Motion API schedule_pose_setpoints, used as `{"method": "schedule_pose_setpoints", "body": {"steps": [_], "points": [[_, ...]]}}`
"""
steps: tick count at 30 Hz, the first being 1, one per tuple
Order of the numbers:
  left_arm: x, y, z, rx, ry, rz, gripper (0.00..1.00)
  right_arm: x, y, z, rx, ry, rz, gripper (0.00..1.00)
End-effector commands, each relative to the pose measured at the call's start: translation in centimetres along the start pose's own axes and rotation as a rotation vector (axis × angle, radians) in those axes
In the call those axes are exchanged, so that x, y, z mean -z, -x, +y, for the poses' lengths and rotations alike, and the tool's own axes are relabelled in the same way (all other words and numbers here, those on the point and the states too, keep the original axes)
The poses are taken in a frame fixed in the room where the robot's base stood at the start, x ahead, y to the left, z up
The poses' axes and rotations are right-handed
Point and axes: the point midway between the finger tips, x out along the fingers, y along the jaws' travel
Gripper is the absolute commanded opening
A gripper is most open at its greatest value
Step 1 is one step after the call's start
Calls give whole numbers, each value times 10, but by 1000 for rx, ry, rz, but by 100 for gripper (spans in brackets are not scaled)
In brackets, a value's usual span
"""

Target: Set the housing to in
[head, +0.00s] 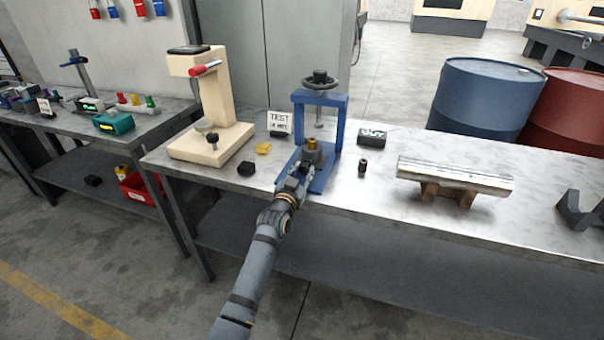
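A blue press (342,115) with a dark handwheel (320,80) on top stands on the metal workbench. A dark grey block, which looks like the housing (315,157), sits on the press's blue base under the frame, with a brass-coloured piece (311,143) upright on top. My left gripper (300,170) is at the near side of this block, low over the press base. Its fingers overlap the block's near edge, and I cannot tell whether they touch or grip it. My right gripper is not in view.
A beige stand (212,110), a TEST sign (279,121) and a yellow piece (263,148) are left.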

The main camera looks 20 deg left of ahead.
Motion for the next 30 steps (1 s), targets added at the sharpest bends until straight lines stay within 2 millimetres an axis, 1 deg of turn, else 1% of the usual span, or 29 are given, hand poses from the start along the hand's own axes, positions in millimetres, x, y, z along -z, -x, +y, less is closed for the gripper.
{"method": "schedule_pose_setpoints", "body": {"steps": [1, 3, 11, 14, 17, 24, 27, 30], "points": [[0, 0, 0, 0, 0, 0, 42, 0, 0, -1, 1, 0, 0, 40], [0, 0, 0, 0, 0, 0, 51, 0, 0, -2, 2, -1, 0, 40], [0, 0, 0, 0, 0, 0, 51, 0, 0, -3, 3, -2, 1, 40], [-1, 6, 0, 0, 0, 0, 51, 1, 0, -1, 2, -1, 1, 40], [-2, 22, 0, 0, 0, -2, 51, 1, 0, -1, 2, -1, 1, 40], [-2, 82, 0, 0, 0, -3, 51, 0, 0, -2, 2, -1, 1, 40], [-1, 101, 0, 0, 0, -1, 51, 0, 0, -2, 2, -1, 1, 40], [-1, 113, 0, 0, 0, -1, 51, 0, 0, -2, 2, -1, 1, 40]]}}
